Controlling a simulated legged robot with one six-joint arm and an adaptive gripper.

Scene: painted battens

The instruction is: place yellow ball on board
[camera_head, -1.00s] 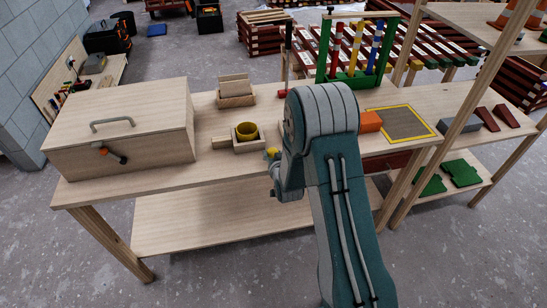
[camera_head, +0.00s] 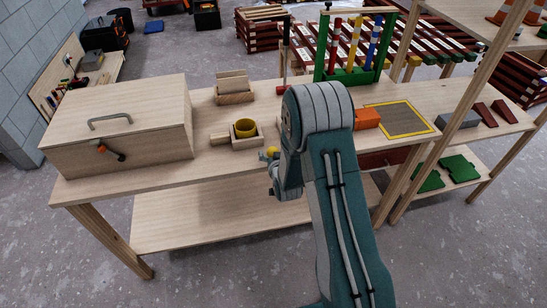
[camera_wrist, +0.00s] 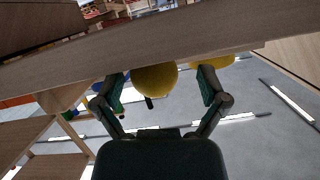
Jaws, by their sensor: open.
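The yellow ball (camera_head: 272,151) shows near the front edge of the workbench, just left of my arm. In the wrist view the yellow ball (camera_wrist: 155,78) lies between the two spread fingers of my gripper (camera_wrist: 160,78), with gaps on both sides and a small dark stub below it. My gripper is open; in the head view it is mostly hidden behind my arm. A flat grey-brown board (camera_head: 403,119) with a yellow border lies on the bench to the right, with nothing seen on it.
An orange block (camera_head: 367,118) sits beside the board's left edge. A large wooden box (camera_head: 120,130) fills the left end. A green rack (camera_head: 350,75) with coloured posts stands behind my arm.

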